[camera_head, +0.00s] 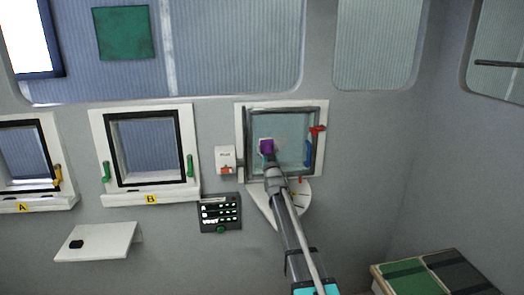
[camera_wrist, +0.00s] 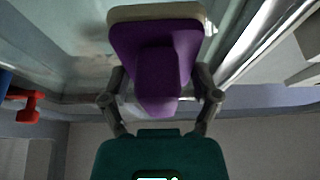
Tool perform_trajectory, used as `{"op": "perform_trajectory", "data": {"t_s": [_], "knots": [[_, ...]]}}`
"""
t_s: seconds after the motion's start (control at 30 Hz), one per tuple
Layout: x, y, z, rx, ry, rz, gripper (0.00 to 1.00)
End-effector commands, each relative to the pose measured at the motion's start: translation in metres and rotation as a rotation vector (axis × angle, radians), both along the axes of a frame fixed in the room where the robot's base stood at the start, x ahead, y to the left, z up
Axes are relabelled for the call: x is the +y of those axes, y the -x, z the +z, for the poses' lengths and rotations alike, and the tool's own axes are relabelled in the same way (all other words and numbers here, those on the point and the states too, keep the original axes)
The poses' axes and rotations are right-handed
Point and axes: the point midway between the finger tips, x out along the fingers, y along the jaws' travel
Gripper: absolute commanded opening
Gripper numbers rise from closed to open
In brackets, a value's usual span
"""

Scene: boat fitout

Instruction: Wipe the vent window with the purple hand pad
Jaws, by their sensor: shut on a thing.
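The purple hand pad (camera_head: 267,146) is against or very close to the glass of the vent window (camera_head: 290,125), left of the pane's middle. In the wrist view the pad (camera_wrist: 158,50) has a purple body and a pale face turned toward the glass. My gripper (camera_wrist: 160,97) is shut on the pad's purple grip, one finger on each side. The vent window has a grey frame, a red handle (camera_head: 317,131) on its right side and a blue part (camera_head: 308,153) below it. Whether the pad's face touches the glass cannot be told for certain.
A white switch box (camera_head: 225,158) and a dark panel (camera_head: 220,213) are left of the window. A white bracket shelf (camera_head: 298,200) sits just below it. Window B (camera_head: 150,190) and a small white shelf (camera_head: 98,241) are further left. A bench (camera_head: 435,275) stands at lower right.

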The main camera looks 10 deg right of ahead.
Motion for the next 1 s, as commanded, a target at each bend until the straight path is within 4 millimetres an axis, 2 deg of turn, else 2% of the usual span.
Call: {"op": "perform_trajectory", "data": {"t_s": [0.4,0.83,1.0], "knots": [[-0.023,0.001,0.0,0.0,0.0,0.0,0.41],[-0.025,0.001,0.0,0.0,0.0,0.0,0.41],[-0.032,0.001,0.0,-0.001,0.001,-0.001,0.41]]}}
